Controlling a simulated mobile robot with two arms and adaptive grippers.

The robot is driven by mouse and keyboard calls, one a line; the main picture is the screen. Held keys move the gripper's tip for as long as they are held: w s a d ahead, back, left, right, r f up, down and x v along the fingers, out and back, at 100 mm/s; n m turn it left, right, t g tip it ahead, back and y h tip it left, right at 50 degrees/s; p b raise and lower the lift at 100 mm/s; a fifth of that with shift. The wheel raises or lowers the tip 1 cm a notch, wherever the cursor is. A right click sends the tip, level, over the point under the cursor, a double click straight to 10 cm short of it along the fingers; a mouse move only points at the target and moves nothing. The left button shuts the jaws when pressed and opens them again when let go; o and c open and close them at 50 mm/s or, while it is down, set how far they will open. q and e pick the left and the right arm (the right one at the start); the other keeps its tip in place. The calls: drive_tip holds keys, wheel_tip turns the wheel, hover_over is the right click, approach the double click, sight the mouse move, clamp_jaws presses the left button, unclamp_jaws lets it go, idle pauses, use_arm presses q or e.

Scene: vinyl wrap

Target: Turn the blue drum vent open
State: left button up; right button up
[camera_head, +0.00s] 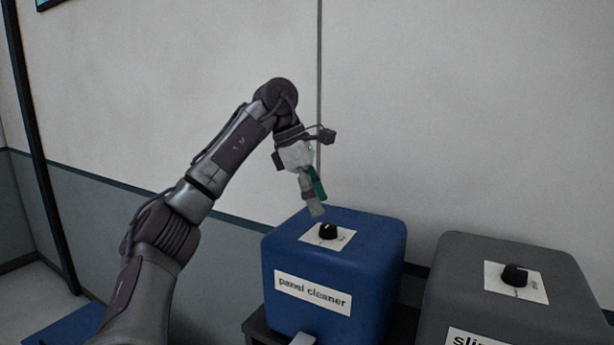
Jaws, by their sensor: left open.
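The blue drum (378,262) stands right of the picture's middle, with a "panel cleaner" label on its front. Its vent is a black knob (328,231) on a white plate on the top. My left gripper (317,212) points down just above and slightly left of the knob. It is open, and no object shows between its fingers. It looks apart from the knob, though the gap is hard to judge. The knob's pointer is too small to read.
A grey drum (470,277) with a similar black knob (515,275) stands to the right. The wall (450,110) is close behind both drums. The space above them is clear.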

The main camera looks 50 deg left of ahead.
use_arm(q)
drive_tip(key=v, duration=0.6)
drive_tip(key=shift+r, duration=0.3)
drive_tip(key=shift+s+a, duration=0.1)
drive_tip(key=shift+s, duration=0.05)
idle(0.4)
